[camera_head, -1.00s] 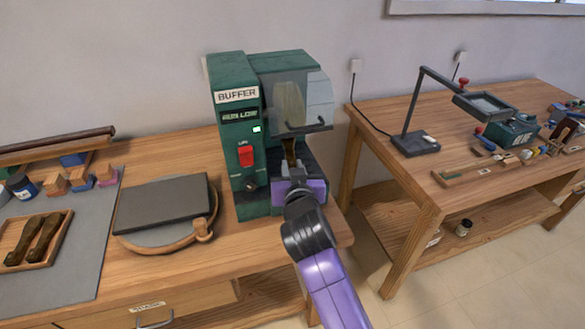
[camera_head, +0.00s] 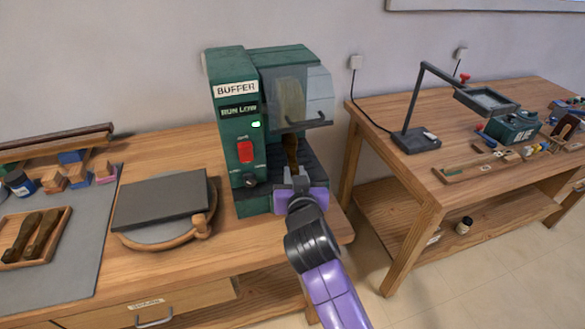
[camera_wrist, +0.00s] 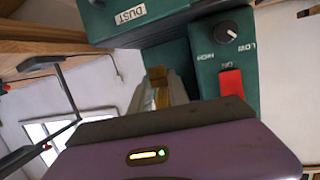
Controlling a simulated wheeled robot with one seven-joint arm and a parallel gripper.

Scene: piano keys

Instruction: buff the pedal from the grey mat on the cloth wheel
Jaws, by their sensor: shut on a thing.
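The green buffer (camera_head: 232,125) stands on the wooden bench with its pale cloth wheel (camera_head: 290,97) behind a clear guard (camera_head: 318,98). Its display reads RUN LOW and a small green light is lit. My gripper (camera_head: 292,172) is in front of the machine, below the guard, shut on a brown-gold pedal (camera_head: 291,150). The pedal points up toward the underside of the wheel; I cannot tell whether they touch. In the wrist view the pedal (camera_wrist: 158,92) shows between the jaws, partly hidden. The grey mat (camera_head: 85,235) lies at left.
Two dark pedals (camera_head: 37,235) lie in a wooden tray on the mat. A dark flat slab (camera_head: 160,198) on a round wooden-rimmed base sits left of the buffer. A second bench (camera_head: 450,170) with a lamp (camera_head: 415,138) stands at right, across a gap.

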